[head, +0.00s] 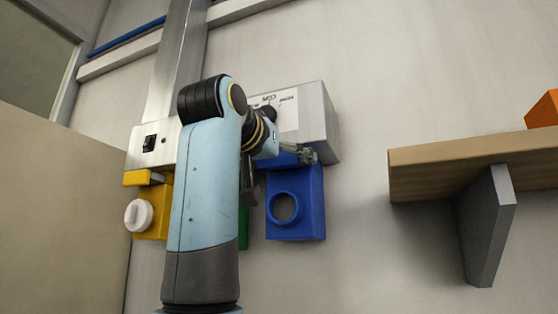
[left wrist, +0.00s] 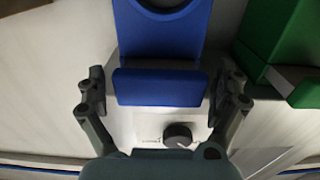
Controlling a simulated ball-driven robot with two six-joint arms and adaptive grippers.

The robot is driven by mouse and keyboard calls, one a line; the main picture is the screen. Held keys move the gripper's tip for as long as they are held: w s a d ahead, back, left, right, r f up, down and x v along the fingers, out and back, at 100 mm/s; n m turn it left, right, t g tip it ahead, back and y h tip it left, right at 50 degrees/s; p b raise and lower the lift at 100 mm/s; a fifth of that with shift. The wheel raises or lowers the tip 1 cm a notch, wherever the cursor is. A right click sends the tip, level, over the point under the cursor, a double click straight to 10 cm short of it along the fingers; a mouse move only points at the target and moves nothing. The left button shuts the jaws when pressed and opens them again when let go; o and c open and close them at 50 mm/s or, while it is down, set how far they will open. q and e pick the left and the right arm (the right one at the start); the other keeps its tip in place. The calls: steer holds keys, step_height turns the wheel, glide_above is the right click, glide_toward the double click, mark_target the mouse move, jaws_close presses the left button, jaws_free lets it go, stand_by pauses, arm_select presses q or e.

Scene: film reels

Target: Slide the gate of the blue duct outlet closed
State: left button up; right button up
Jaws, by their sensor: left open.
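The blue duct outlet (head: 312,205) is mounted on the wall below a grey box, with a round opening in its front. Its blue gate (left wrist: 160,87) shows as a wide block in the left wrist view, above the opening in the head view, where my gripper partly covers it. The outlet body (left wrist: 158,38) shows at the top of the left wrist view. My left gripper (head: 306,154) is at the gate. In the left wrist view its open fingers (left wrist: 162,84) stand on either side of the gate, with small gaps visible. My right gripper is not in view.
A grey box (head: 318,120) with a dark knob (left wrist: 177,135) is above the outlet. A green outlet (left wrist: 275,45) is beside it, mostly hidden by my arm in the head view. A yellow outlet (head: 155,205) is further left. A wooden shelf (head: 470,162) juts out at right.

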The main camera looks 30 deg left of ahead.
arm_select(q)
steer(key=shift+s, duration=0.4)
steer(key=s, duration=1.1)
steer(key=shift+d, duration=0.4)
